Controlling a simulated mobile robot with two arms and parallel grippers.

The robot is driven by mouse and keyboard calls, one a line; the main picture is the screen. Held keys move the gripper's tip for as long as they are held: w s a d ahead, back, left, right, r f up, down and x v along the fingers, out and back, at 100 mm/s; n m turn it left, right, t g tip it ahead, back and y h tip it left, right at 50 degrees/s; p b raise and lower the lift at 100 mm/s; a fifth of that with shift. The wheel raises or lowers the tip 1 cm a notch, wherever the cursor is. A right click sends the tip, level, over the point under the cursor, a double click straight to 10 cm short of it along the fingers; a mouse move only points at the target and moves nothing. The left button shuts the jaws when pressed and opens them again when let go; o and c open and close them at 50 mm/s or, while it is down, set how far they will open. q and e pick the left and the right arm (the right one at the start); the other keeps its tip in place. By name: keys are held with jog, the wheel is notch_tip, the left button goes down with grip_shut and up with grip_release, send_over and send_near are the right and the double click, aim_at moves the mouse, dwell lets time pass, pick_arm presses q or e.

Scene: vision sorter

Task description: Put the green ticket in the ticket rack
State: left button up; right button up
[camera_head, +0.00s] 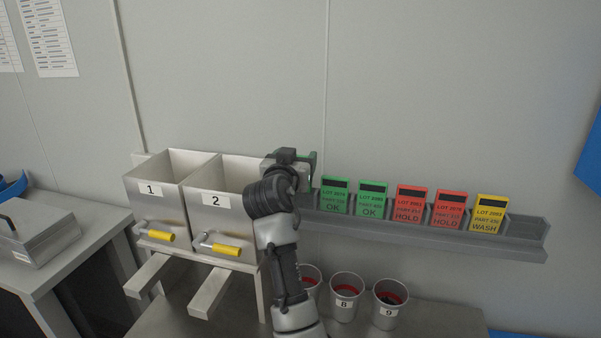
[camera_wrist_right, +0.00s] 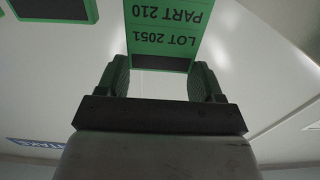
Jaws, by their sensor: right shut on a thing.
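My right gripper (camera_head: 291,160) is at the left end of the ticket rack (camera_head: 527,229), beside bin 2. In the right wrist view, the gripper (camera_wrist_right: 160,78) is shut on a green ticket (camera_wrist_right: 165,35) reading LOT 2051, PART 210; it shows upside down there. The head view mostly hides this ticket behind the gripper and arm. The rack on the wall holds two green OK tickets (camera_head: 335,195), two red HOLD tickets (camera_head: 410,205) and a yellow WASH ticket (camera_head: 489,214). My left gripper is not in view.
Metal bins 1 (camera_head: 155,204) and 2 (camera_head: 220,218), with yellow handles, stand left of my right arm. Several grey cups, including cup 8 (camera_head: 344,306) and cup 9 (camera_head: 386,313), stand below the rack. The rack's right end is bare.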

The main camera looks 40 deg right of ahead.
notch_tip(320, 180, down, 4)
jog(key=shift+f+p, duration=0.1)
jog(key=shift+p, duration=0.4)
jog(key=shift+f, duration=0.1)
jog(key=o, duration=0.6)
